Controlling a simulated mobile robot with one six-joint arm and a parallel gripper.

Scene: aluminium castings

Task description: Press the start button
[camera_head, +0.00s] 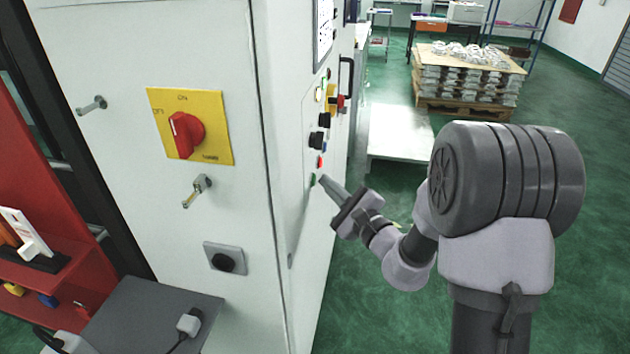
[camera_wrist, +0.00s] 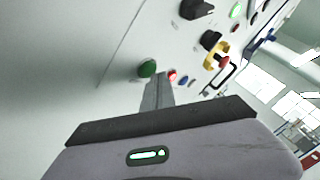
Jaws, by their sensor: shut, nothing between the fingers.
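The green start button (camera_head: 312,180) is low on the right-hand face of the white control cabinet (camera_head: 225,70), below a small red button (camera_head: 320,162). In the wrist view the green button (camera_wrist: 147,68) is just above and left of my fingertips, with the red button (camera_wrist: 172,76) to its right. My gripper (camera_head: 323,181) is shut with nothing between its fingers, its tips pointing at the panel close to the green button. In the wrist view the closed fingers (camera_wrist: 158,80) stand out towards the panel. I cannot tell whether the tips touch the button.
A yellow plate with a red rotary switch (camera_head: 184,134) is on the cabinet's front face. A yellow-collared red emergency stop (camera_wrist: 222,62) and black knobs (camera_wrist: 211,40) share the panel. A pallet of castings (camera_head: 468,78) stands at the back. Green floor (camera_head: 600,220) is open at right.

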